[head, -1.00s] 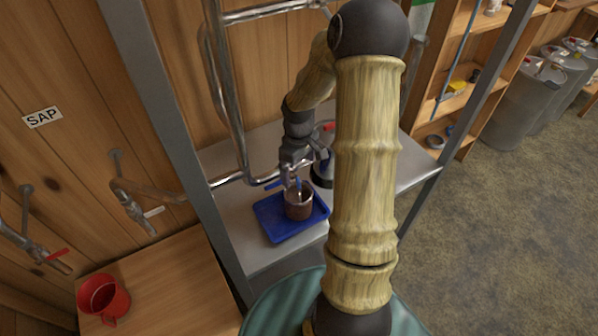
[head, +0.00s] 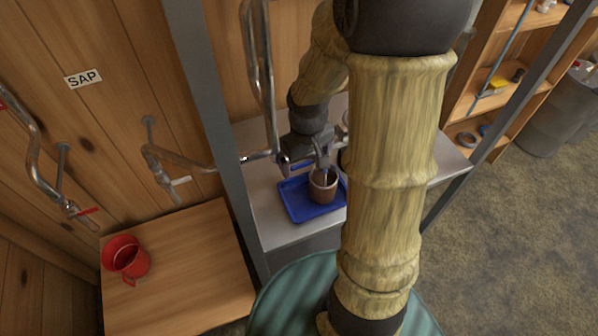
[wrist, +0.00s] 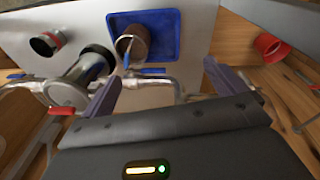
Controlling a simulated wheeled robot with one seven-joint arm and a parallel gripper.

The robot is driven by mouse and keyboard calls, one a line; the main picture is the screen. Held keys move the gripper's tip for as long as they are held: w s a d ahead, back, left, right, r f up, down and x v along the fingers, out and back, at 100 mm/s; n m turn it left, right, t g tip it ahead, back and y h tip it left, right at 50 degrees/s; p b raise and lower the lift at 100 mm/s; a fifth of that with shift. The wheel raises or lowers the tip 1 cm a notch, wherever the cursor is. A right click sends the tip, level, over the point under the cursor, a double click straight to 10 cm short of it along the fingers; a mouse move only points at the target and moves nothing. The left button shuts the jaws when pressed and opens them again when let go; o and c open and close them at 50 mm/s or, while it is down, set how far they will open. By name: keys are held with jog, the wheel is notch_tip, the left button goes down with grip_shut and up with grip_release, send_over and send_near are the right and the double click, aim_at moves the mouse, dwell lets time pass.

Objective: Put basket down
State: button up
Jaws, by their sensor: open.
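The basket, a small brown round vessel (head: 323,190), sits upright on a blue tray (head: 297,208) on the metal shelf. It also shows in the wrist view (wrist: 136,46), inside the tray (wrist: 165,22), with a thin metal piece across its mouth. My gripper (head: 318,160) is above and beside the basket in the head view. In the wrist view my gripper (wrist: 165,85) has its two fingers wide apart with nothing held between them. The basket lies beyond the fingertips, apart from them.
Metal piping with a blue-handled valve (wrist: 152,71) runs close to the fingers. A metal cylinder (wrist: 72,85) stands beside the tray. A grey post (head: 215,120) rises left of the shelf. A red jug (head: 127,257) stands on a wooden table (head: 200,270).

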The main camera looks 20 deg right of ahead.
jog(key=s+a+r+m+t, duration=0.1)
jog(key=s+a+r+m, duration=0.1)
jog(key=s, duration=0.4)
jog(key=shift+s+a+r+y, duration=0.15)
jog(key=shift+a+r+y, duration=0.15)
jog(key=shift+a+r, duration=0.65)
jog(key=shift+a+f, duration=0.3)
jog(key=shift+f, duration=0.05)
notch_tip(320, 180, down, 2)
jog(key=shift+b, duration=1.05)
